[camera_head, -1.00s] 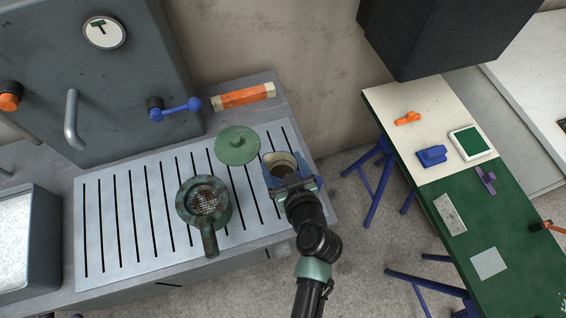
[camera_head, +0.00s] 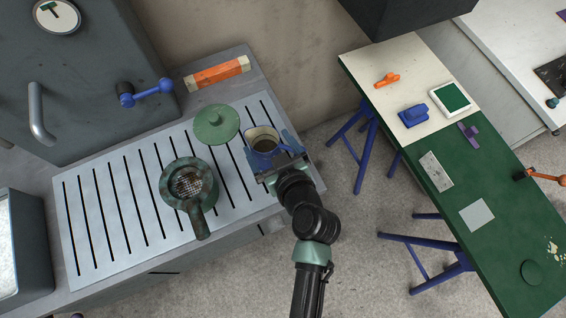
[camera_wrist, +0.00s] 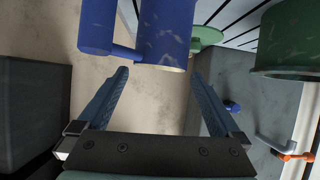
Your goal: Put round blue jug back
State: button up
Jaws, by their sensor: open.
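The round blue jug (camera_head: 262,147) stands upright at the right end of the slotted metal rack, with a pale inside and something brown in it. Its blue handle sticks out to the right, towards my gripper. My gripper (camera_head: 272,152) is open, just to the front right of the jug. In the wrist view the jug (camera_wrist: 167,35) is ahead of the fingertips (camera_wrist: 160,75), with the handle post at upper left. Nothing is held between the fingers. The jug's base is hidden in the head view.
On the slotted rack (camera_head: 118,208) are a green lid (camera_head: 216,123) left of the jug and a green long-handled pan (camera_head: 188,184). An orange-and-cream bar (camera_head: 217,73) lies behind. A table (camera_head: 420,120) with small items and blue-legged stools stand at right; floor lies between.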

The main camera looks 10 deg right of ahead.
jog(key=b+v, duration=0.2)
jog(key=v, duration=0.8)
dwell(0.3)
jog(key=w+r+t+h, duration=0.15)
jog(key=w+r, duration=0.25)
jog(key=r, duration=0.5)
jog(key=w+r+t, duration=0.3)
jog(key=w+r, duration=0.1)
jog(key=r, duration=0.4)
jog(key=w+r+t, duration=0.2)
jog(key=w+r, duration=0.3)
jog(key=r, duration=0.4)
jog(key=s+a+r+m+t, duration=0.1)
jog(key=s+r+t, duration=0.2)
jog(key=r, duration=0.7)
jog(key=s+a+r+m+t+h, duration=0.1)
jog(key=s+r+t, duration=0.2)
jog(key=r, duration=0.7)
jog(key=s+a+r+m+t+h, duration=0.1)
jog(key=s+r+m+t, duration=0.1)
jog(key=r, duration=0.8)
jog(key=shift+s+a+r+t, duration=0.25)
jog(key=shift+s+t, duration=0.15)
jog(key=shift+t, duration=0.05)
jog(key=shift+f, duration=0.1)
